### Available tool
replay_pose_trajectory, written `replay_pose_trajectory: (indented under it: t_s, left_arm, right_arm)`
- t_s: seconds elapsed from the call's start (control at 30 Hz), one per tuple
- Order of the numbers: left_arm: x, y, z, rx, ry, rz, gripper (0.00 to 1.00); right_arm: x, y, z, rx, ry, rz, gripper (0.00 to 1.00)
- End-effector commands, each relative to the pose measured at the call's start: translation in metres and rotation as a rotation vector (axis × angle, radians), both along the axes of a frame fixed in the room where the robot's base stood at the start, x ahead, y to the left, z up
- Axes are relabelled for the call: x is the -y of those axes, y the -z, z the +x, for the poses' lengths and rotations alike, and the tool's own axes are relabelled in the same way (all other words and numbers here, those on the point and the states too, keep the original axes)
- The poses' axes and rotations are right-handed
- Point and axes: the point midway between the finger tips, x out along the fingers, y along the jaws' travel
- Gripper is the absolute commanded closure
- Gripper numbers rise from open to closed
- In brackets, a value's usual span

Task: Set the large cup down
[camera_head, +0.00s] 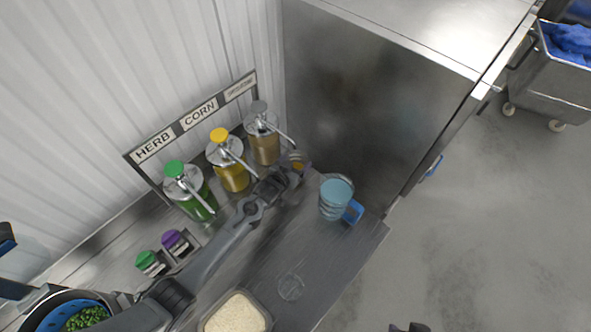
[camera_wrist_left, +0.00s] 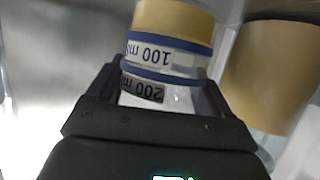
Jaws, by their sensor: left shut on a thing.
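My left gripper (camera_head: 290,172) reaches in from the left, beside the third dispenser. It is shut on a clear cup (camera_head: 297,158), partly hidden by the fingers. In the left wrist view the cup (camera_wrist_left: 165,70) sits between the two jaws, with blue bands and upside-down 100 and 200 ml marks. Tan contents show at its far end. I cannot tell if the cup touches the counter. My right gripper is not in view.
Green (camera_head: 196,195), yellow (camera_head: 233,175) and tan (camera_head: 264,145) pump dispensers stand along the wall. A small clear cup (camera_head: 290,287) and a rice tray (camera_head: 265,315) are at the front. Counter between them is bare.

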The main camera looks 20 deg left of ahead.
Motion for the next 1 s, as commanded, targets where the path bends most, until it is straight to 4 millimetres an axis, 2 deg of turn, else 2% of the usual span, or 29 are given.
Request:
replay_pose_trajectory:
  t_s: [0.03, 0.2, 0.67, 0.7, 0.8, 1.0]
  left_arm:
    - [0.000, 0.013, 0.000, 0.000, 0.000, 0.000, 0.58]
    - [0.000, 0.025, 0.000, 0.001, 0.000, 0.000, 0.58]
    - [0.000, 0.028, 0.000, 0.002, 0.000, 0.000, 0.58]
    - [0.000, 0.027, 0.000, 0.001, 0.000, 0.000, 0.15]
    - [0.000, 0.027, 0.000, 0.001, 0.000, 0.000, 0.00]
    - [0.000, 0.027, 0.000, 0.001, 0.000, 0.000, 0.00]
  right_arm:
    - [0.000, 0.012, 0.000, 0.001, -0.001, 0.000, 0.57]
    - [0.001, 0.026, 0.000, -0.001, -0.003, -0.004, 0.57]
    - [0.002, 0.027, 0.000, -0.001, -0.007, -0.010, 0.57]
    - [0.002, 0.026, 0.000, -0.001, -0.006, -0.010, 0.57]
    - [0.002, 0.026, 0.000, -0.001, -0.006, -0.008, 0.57]
    - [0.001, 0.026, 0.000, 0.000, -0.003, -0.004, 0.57]
